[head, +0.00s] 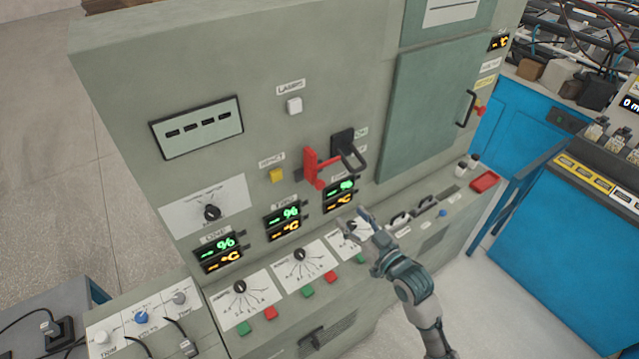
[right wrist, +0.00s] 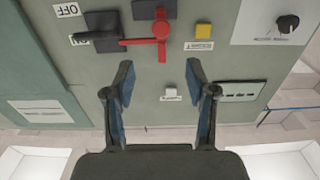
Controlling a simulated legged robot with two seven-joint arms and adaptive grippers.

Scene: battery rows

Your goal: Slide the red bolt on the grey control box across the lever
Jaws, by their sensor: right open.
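The grey control box (head: 235,75) fills the middle of the head view. Its red bolt (head: 311,165) sits on the front face, just left of the black lever (head: 347,150). In the right wrist view the red bolt (right wrist: 160,30) is at the top, with a thin red bar reaching left toward the black lever (right wrist: 101,28). I cannot tell whether the bar crosses the lever. My right gripper (head: 358,224) is open and empty, below the bolt and lever in the head view. In the right wrist view its open fingers (right wrist: 160,78) are apart from the bolt. My left gripper is out of view.
A yellow button (head: 277,175) is left of the bolt, and a white button (head: 294,105) is above it. Lit displays (head: 341,195) and a sloped ledge with dials (head: 300,255) lie below. A green door (head: 440,100) is to the right. Blue cabinets (head: 560,220) stand farther right.

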